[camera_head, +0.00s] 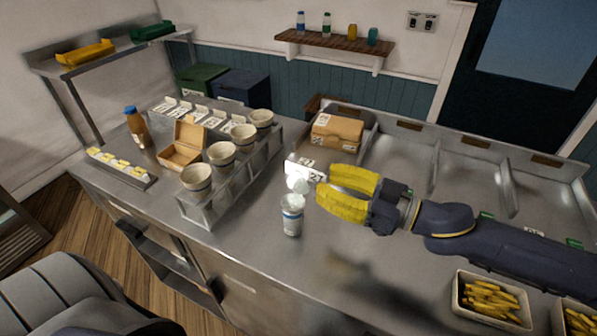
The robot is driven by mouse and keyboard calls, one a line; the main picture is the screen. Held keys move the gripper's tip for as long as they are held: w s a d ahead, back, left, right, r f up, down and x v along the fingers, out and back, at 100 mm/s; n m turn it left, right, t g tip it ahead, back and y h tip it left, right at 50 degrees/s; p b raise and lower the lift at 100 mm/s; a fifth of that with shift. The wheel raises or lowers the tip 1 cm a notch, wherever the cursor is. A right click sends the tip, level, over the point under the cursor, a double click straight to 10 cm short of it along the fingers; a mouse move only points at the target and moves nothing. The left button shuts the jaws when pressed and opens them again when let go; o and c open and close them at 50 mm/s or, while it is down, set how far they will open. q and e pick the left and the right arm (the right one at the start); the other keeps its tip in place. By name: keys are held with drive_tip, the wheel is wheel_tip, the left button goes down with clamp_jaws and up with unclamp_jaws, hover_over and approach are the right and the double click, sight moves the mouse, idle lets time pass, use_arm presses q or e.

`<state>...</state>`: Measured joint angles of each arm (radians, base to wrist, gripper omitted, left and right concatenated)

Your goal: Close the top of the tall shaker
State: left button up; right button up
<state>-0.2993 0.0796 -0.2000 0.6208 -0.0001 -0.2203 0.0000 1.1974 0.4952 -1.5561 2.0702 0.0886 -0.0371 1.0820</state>
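The tall shaker (292,217) stands upright on the steel counter, a pale cup with a blue band. Its top (299,185) is a pale, translucent piece, raised at the upper right of the cup and apparently tilted open. My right gripper (326,181) reaches in from the right, with its yellow fingers just right of the raised top. The fingers are spread with a gap between them and hold nothing I can see. Whether a fingertip touches the top is unclear. My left gripper is not in view.
A rack (210,211) with several paper cups stands left of the shaker. A cardboard box (337,132) sits behind, near a number sign (304,170). A tray of fries (491,300) lies at the lower right. The counter in front of the shaker is clear.

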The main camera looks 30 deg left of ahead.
sight(299, 173)
drive_tip(key=shift+w+a, duration=0.1)
drive_tip(key=shift+a, duration=3.4)
drive_tip(key=shift+o, duration=0.2)
clamp_jaws()
